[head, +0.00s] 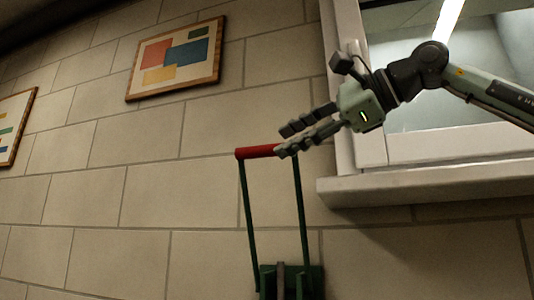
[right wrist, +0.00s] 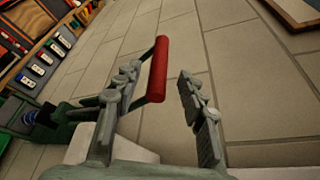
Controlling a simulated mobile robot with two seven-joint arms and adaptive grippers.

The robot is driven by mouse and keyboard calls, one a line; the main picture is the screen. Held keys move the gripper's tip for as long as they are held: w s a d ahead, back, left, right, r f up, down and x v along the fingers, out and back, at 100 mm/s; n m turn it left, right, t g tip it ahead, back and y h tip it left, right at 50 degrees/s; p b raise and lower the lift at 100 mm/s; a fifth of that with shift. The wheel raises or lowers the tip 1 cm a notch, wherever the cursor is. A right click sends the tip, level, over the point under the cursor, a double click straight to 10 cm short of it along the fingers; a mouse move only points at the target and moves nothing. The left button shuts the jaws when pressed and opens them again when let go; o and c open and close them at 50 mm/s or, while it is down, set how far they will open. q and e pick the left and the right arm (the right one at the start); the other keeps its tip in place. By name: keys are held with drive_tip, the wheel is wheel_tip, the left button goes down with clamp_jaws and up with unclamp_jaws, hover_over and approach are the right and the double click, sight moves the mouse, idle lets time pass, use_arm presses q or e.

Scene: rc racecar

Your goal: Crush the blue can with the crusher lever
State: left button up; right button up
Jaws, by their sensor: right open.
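The crusher lever is a green frame with a red crossbar handle (head: 257,152), raised upright in the head view. The green crusher body (head: 291,280) shows only in part at the bottom edge. My right gripper (head: 282,141) is open at the right end of the red handle. In the right wrist view the red handle (right wrist: 157,70) passes between the two fingers of the right gripper (right wrist: 161,83), nearer the left finger. I cannot tell whether a finger touches it. The blue can is not in view. My left gripper is not in view.
A window with a white sill (head: 430,185) stands behind and right of my right arm. Framed pictures (head: 175,58) hang on the block wall. Shelves with several small items (right wrist: 45,55) show at the upper left of the wrist view. Space left of the handle is clear.

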sight(267, 150)
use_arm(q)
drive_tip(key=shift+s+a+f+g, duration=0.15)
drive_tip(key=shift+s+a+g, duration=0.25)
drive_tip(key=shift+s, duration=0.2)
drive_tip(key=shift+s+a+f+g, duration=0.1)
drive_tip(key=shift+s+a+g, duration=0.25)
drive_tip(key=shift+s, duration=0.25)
use_arm(e)
drive_tip(key=x, duration=0.5)
drive_tip(key=shift+w+a+f, duration=0.1)
drive_tip(key=shift+w+a, duration=0.1)
drive_tip(key=shift+a, duration=0.1)
clamp_jaws()
